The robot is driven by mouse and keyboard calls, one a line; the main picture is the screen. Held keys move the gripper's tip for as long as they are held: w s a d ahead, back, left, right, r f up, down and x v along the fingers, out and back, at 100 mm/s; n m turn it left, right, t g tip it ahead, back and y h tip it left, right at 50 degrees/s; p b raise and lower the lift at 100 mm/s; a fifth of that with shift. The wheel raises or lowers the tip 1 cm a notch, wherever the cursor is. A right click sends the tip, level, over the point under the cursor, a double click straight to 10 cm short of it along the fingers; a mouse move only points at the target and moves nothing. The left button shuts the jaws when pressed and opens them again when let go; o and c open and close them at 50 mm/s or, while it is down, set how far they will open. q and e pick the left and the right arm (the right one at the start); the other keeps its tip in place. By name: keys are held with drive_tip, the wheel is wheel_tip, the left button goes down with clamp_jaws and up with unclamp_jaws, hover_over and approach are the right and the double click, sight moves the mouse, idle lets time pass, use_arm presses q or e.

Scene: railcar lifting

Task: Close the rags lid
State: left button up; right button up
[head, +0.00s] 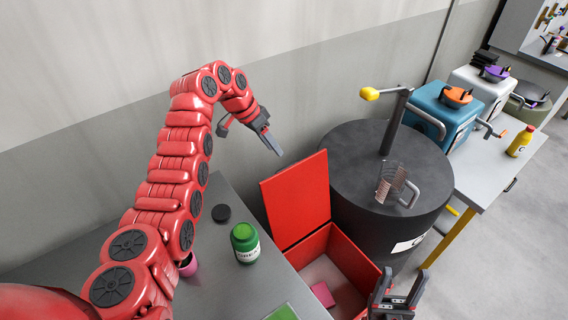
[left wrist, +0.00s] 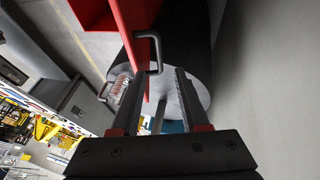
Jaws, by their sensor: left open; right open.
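The red rags box (head: 335,262) stands on the floor beside the grey table, with a pink cloth (head: 322,294) inside. Its red lid (head: 297,200) stands raised at the back, tilted up. My left gripper (head: 273,146) is open and empty, behind and above the lid's top edge. In the left wrist view the lid (left wrist: 137,40) runs down as a red strip toward the gap of my left gripper (left wrist: 157,85); I cannot tell whether they touch. My right gripper (head: 400,288) is open and empty at the box's right front side.
A dark drum (head: 345,170) with a crank and wire basket stands right of the box. The wall is close behind my left arm.

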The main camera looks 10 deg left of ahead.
sight(287, 166)
use_arm(q)
drive_tip(key=x, duration=0.6)
drive_tip(key=shift+s+d+f, duration=0.1)
drive_tip(key=shift+s+d, duration=0.05)
drive_tip(key=shift+d+f+b, duration=0.25)
drive_tip(key=shift+f+b, duration=0.05)
drive_tip(key=shift+f, duration=0.25)
clamp_jaws()
idle(0.7)
